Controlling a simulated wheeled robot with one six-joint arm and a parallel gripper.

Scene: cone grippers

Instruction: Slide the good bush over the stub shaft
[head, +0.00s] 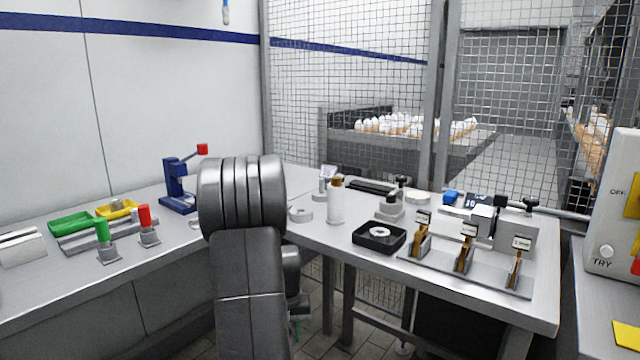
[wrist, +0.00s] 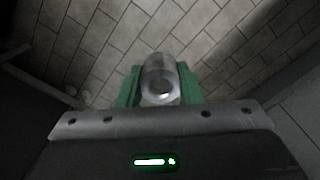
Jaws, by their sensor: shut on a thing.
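In the wrist view my gripper (wrist: 161,88) has green fingers on both sides of a short, shiny grey bush (wrist: 159,78), shut on it. The round end of the bush, with a darker centre, faces the camera. The bush is hidden there. I cannot tell for sure which part on the bench is the stub shaft.
On the right bench (head: 330,235) stand a white bottle (head: 336,205), a black tray (head: 366,241) with a pale ring, and a plate with several upright brown holders (head: 464,255).

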